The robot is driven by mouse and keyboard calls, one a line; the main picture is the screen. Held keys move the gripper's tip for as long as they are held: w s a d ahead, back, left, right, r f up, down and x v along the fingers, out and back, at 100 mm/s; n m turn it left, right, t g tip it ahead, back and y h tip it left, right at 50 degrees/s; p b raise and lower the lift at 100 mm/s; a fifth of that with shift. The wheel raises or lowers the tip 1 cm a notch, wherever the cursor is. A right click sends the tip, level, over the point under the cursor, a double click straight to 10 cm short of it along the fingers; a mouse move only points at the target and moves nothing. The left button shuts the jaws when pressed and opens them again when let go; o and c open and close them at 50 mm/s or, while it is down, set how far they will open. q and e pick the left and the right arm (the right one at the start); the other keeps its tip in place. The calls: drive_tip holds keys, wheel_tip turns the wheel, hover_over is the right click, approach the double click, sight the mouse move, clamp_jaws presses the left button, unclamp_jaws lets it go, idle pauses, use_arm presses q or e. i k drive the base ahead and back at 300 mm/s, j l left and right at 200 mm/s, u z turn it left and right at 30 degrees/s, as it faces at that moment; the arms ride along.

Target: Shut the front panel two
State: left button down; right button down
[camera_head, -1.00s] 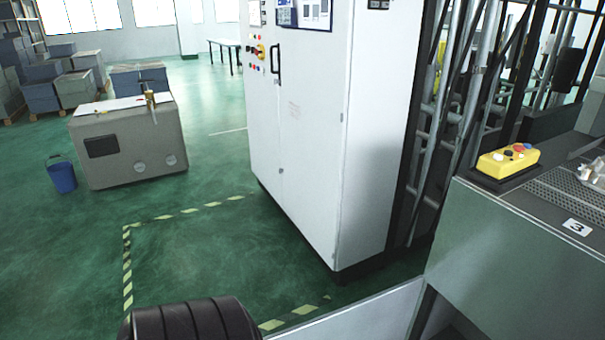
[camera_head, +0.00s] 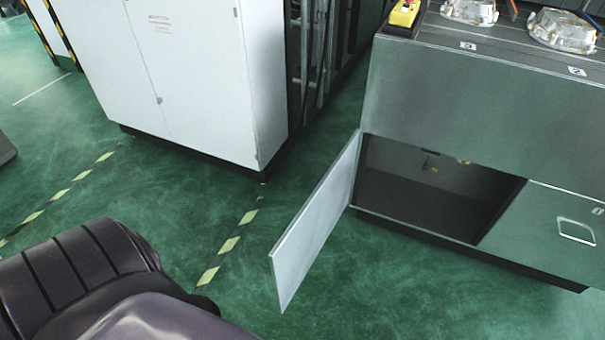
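An open front panel (camera_head: 318,222) hangs from the left edge of a dark opening in the grey workbench (camera_head: 470,85). It is a pale flat door, swung out toward me and to the left. No number shows on the face I see. The cavity (camera_head: 420,190) behind it is dark, with small fittings on its back wall. To its right, a shut front panel (camera_head: 545,230) carries a metal loop handle (camera_head: 576,231) and a partly visible label. Neither gripper is in view; only a dark arm part of mine shows at the lower left.
A white cabinet (camera_head: 190,75) stands at the left. Castings (camera_head: 561,28) and a yellow button box (camera_head: 404,14) are on the bench top. Striped tape (camera_head: 228,245) marks the green floor. The floor (camera_head: 380,290) in front of the open panel is clear.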

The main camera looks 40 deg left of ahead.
sight(293, 255)
drive_tip(key=j+z, duration=0.1)
drive_tip(key=j, duration=0.5)
drive_tip(key=j+z, duration=0.15)
drive_tip(key=j, duration=0.4)
drive_tip(key=k+j+z, duration=0.1)
drive_tip(key=j, duration=0.5)
drive_tip(key=k+j+z, duration=0.15)
drive_tip(key=j, duration=0.4)
drive_tip(key=j+z, duration=0.1)
drive_tip(key=j, duration=0.45)
drive_tip(key=k+l+z, duration=0.15)
drive_tip(key=i, duration=0.05)
